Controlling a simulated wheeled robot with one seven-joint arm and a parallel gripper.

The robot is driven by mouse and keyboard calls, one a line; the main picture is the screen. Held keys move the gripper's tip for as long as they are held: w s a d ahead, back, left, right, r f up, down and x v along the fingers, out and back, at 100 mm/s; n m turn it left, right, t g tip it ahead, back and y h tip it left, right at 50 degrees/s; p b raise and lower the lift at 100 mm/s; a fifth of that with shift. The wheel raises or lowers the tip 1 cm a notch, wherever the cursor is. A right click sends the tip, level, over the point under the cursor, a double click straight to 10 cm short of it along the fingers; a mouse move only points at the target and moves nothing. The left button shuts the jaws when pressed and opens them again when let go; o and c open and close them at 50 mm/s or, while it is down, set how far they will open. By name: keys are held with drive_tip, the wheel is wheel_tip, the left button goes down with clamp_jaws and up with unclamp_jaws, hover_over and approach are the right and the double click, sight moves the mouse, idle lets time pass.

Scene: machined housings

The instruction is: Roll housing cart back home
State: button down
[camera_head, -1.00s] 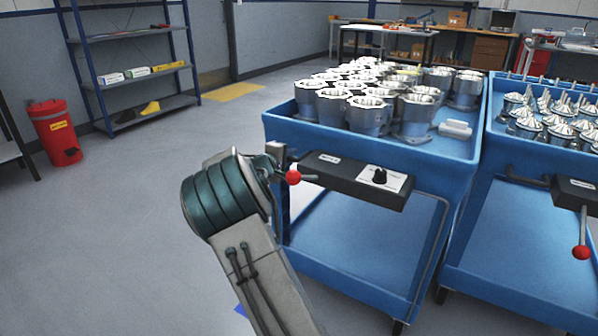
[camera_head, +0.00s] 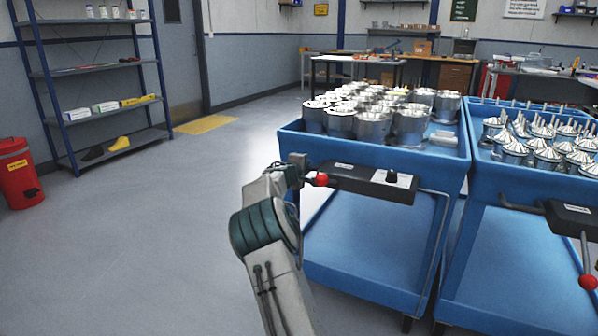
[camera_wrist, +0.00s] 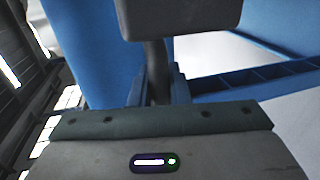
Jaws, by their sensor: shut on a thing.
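The housing cart (camera_head: 300,147) is a blue two-shelf cart with several silver machined housings (camera_head: 372,127) on its top tray. A black handle unit (camera_head: 372,182) with a red ball (camera_head: 321,179) and a dark knob is on its near side. My gripper (camera_head: 297,165) is at the left end of that handle unit, its fingers mostly hidden in the head view. In the wrist view my gripper (camera_wrist: 162,88) is shut on a dark upright bar (camera_wrist: 157,70) below the handle box, with the cart's blue wall behind.
A second blue cart (camera_head: 520,195) with finned parts stands close on the right. Blue shelving (camera_head: 58,115) and a red bin (camera_head: 18,175) stand at the left. Workbenches (camera_head: 390,65) are at the back. The floor at left is clear, with a yellow mat (camera_head: 206,124).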

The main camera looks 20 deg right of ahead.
drive_tip(key=shift+w+d+r, duration=0.15)
drive_tip(key=shift+w+d, duration=0.05)
drive_tip(key=shift+d, duration=0.45)
drive_tip(key=c, duration=1.7)
unclamp_jaws()
drive_tip(key=o, duration=0.3)
drive_tip(key=shift+s+d, duration=0.2)
drive_tip(key=shift+d, duration=0.05)
drive_tip(key=b+v, duration=0.1)
drive_tip(key=v, duration=1.3)
drive_tip(key=shift+w+a, duration=0.1)
drive_tip(key=shift+w, duration=0.1)
